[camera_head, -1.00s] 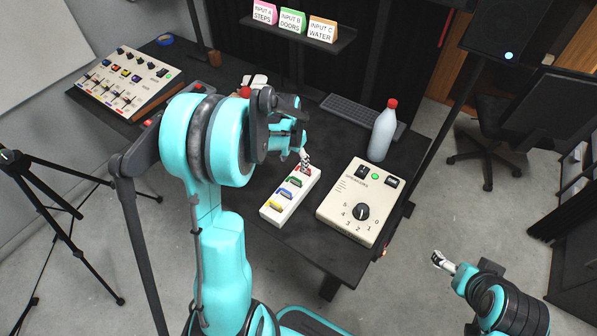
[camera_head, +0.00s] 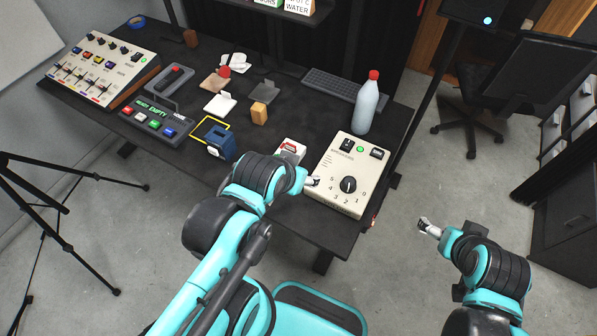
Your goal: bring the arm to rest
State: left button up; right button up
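My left arm reaches in from the lower left. Its gripper (camera_head: 313,181) is at the lower left corner of the cream dial box, and I cannot tell whether it touches the box. The fingers are too small to show open or shut. No held object shows there. My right gripper (camera_head: 427,226) is over the floor at the right, clear of the table. Nothing shows in it, and its finger gap is unclear. The cream box (camera_head: 323,170) has a black dial and a green light. The switch strip (camera_head: 291,150) is mostly hidden behind my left arm, with a red switch showing.
A tripod (camera_head: 75,210) stands left. The floor around my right gripper is clear.

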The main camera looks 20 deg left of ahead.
notch_tip(320, 180, down, 3)
jog(key=b, duration=0.3)
dwell(1.0)
